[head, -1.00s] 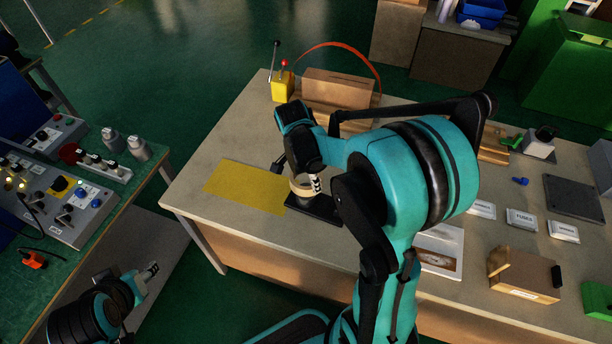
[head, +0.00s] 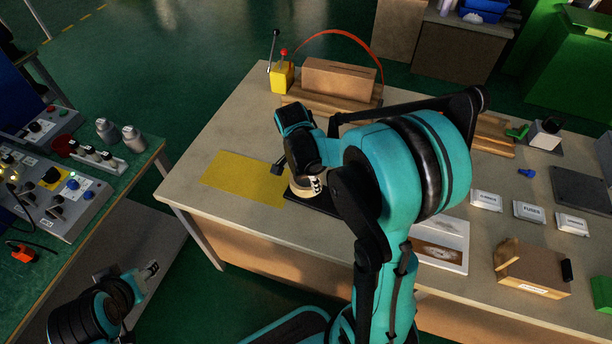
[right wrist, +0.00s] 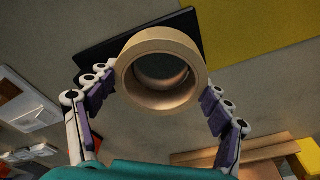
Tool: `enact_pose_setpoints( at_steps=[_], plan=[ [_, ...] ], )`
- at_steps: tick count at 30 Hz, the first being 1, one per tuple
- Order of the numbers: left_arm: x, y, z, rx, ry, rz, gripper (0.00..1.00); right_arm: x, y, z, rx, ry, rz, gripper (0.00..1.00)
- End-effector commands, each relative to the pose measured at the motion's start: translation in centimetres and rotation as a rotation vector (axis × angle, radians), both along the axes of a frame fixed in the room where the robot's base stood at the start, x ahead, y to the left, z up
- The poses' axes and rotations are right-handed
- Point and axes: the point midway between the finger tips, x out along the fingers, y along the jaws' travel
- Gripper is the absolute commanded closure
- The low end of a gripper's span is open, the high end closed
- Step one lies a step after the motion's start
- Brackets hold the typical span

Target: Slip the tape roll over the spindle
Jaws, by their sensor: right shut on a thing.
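The tan tape roll (head: 303,188) is in my right gripper (head: 297,180), which is shut on it from both sides. In the right wrist view the tape roll (right wrist: 130,70) lies between the fingertips (right wrist: 161,86), its hole facing the camera. A rounded grey form, likely the spindle (right wrist: 163,68), shows inside the hole. The black base plate (head: 325,202) lies under the roll; how far the roll sits down around the spindle is hidden. My left gripper (head: 149,270) is empty, low at the left; its finger gap is too small to judge.
A yellow mat (head: 240,181) lies left of the base plate. Behind stand a yellow lever box (head: 283,78) and a cardboard-coloured block (head: 340,80) with a red arc. White labelled boxes (head: 529,211) and a brown box (head: 532,270) are at the right.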

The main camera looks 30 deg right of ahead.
Motion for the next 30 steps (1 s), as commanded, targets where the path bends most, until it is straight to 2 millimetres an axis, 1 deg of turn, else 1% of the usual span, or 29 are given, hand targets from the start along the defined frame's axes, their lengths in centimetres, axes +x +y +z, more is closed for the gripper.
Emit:
enact_pose_setpoints(
  at_steps=[5, 6, 8, 9, 18, 21, 23, 26, 30],
  plan=[
    [0.0, 0.0, 0.0, 0.000, 0.000, 0.000, 0.56, 0.0, 0.0, 0.0, 0.000, 0.000, 0.000, 0.51],
    [0.0, 0.0, 0.0, 0.000, 0.000, 0.000, 0.56, 0.0, 0.0, 0.0, 0.000, 0.000, 0.000, 0.19],
    [0.0, 0.0, 0.0, 0.000, 0.000, 0.000, 0.56, 0.0, 0.0, 0.0, 0.000, 0.000, 0.000, 0.03],
    [0.0, 0.0, 0.0, 0.000, 0.000, 0.000, 0.56, 0.0, 0.0, 0.0, 0.000, 0.000, 0.000, 0.00],
    [0.0, 0.0, 0.0, 0.000, 0.000, 0.000, 0.56, 0.0, 0.0, 0.0, 0.000, 0.000, 0.000, 0.00],
    [0.0, 0.0, 0.0, 0.000, 0.000, 0.000, 0.56, 0.0, 0.1, 0.5, 0.000, 0.000, 0.000, 0.00],
    [0.0, 0.0, 0.0, 0.000, 0.000, 0.000, 0.56, 0.0, 0.2, 1.1, 0.000, 0.000, 0.001, 0.00],
    [0.0, 0.0, 0.0, 0.000, 0.000, 0.000, 0.56, 0.0, 0.5, 2.9, 0.000, 0.000, 0.002, 0.00],
    [0.0, 0.0, 0.0, 0.000, 0.000, 0.000, 0.56, -0.1, 0.9, 6.0, 0.000, 0.000, 0.001, 0.00]
  ],
)
